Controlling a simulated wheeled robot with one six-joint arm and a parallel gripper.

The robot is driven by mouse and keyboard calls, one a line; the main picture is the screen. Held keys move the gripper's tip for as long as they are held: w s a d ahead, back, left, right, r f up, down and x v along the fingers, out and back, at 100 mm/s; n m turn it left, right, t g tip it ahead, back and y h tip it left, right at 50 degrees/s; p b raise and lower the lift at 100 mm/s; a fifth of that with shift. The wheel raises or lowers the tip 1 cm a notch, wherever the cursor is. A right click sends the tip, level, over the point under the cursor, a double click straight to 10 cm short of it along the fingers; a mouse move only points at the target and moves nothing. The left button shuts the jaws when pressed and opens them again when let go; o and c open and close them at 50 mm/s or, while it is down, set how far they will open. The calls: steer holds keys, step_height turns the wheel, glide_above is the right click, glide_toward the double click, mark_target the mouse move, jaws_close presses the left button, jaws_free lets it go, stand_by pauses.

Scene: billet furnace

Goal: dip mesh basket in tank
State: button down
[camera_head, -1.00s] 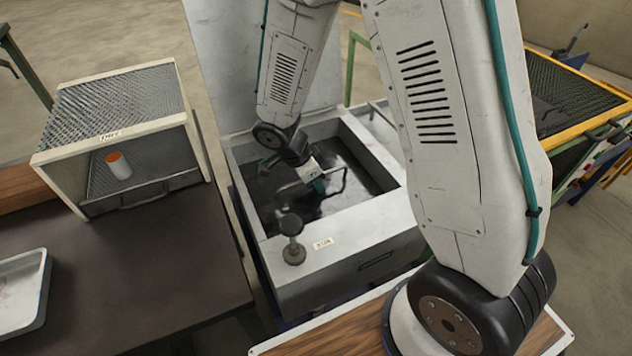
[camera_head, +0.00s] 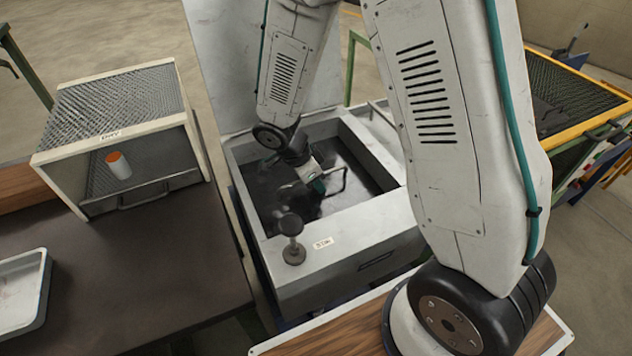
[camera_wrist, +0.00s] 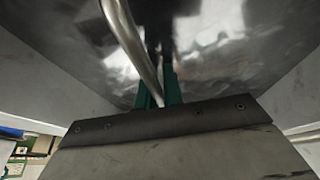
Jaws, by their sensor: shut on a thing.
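The tank (camera_head: 300,262) is a grey metal box with dark, shiny liquid in it. My gripper (camera_head: 318,186) is inside the tank's opening, low over the liquid. In the wrist view my green fingers (camera_wrist: 160,90) are closed by a bent metal bar (camera_wrist: 130,45), with the reflecting liquid surface beyond. The basket's body is not visible; the dark liquid hides whatever is below the handle.
A mesh-topped cage (camera_head: 120,100) with an orange-topped white cup (camera_head: 119,165) stands on the dark table at left. A metal tray (camera_head: 22,290) lies at its lower left. A black knob (camera_head: 292,226) stands on the tank's front rim. A yellow-edged mesh rack (camera_head: 565,100) is at right.

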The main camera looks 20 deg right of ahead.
steer(key=shift+r, duration=0.15)
step_height(320, 180, up, 24)
steer(key=shift+f, duration=0.2)
stand_by(2.1)
stand_by(0.4)
